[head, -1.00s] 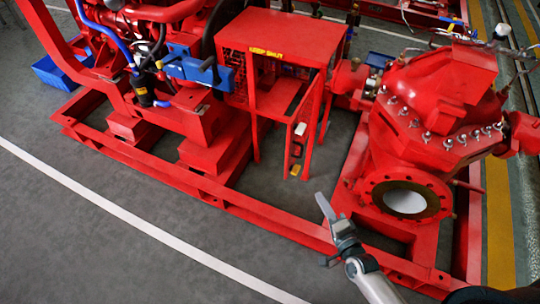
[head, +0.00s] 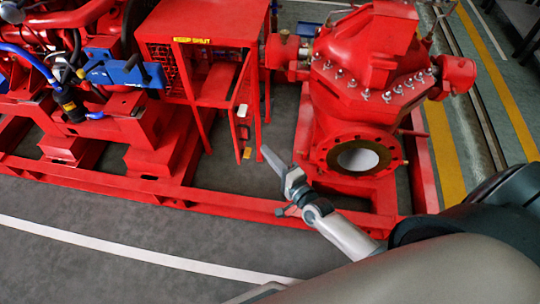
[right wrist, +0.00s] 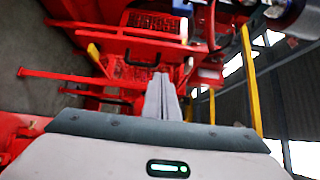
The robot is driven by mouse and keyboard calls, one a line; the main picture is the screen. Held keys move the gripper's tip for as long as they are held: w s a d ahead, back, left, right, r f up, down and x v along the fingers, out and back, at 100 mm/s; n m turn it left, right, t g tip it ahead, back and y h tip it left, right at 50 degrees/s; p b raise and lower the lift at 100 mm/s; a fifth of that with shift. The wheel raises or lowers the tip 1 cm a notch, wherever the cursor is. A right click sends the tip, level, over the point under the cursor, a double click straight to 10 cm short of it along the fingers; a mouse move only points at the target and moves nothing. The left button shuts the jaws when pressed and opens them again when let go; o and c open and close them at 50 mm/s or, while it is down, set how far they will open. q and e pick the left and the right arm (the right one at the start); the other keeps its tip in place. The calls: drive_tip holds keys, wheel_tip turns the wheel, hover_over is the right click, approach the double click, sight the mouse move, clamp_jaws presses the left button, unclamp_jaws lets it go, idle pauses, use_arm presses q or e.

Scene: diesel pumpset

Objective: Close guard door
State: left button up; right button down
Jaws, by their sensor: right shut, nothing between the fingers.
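The red guard (head: 215,28) is a box with a yellow label on its top front edge, in the upper middle of the head view. Its guard door (head: 240,104) stands open, swung out toward me and seen nearly edge-on, with a white and black fitting and a yellow piece low on it. My right gripper (head: 266,154) is shut and empty, just right of the door's lower end in the picture; I cannot tell whether it touches. In the right wrist view its shut fingers (right wrist: 161,92) point at red mesh panels (right wrist: 130,68). My left gripper is not in view.
A red pump (head: 365,75) with a round flange (head: 358,158) stands right of the guard. The red base frame (head: 190,197) runs along the front, below my right gripper. The engine with a blue part (head: 125,70) is at left. Grey floor (head: 110,260) in front is clear.

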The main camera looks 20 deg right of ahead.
approach(236, 129)
drive_tip(key=w+d, duration=0.2)
drive_tip(key=w, duration=0.2)
drive_tip(key=a, duration=0.1)
drive_tip(key=w+a+p, duration=0.1)
drive_tip(key=shift+w+a, duration=0.15)
drive_tip(key=shift+a, duration=0.2)
drive_tip(key=shift+w, duration=0.1)
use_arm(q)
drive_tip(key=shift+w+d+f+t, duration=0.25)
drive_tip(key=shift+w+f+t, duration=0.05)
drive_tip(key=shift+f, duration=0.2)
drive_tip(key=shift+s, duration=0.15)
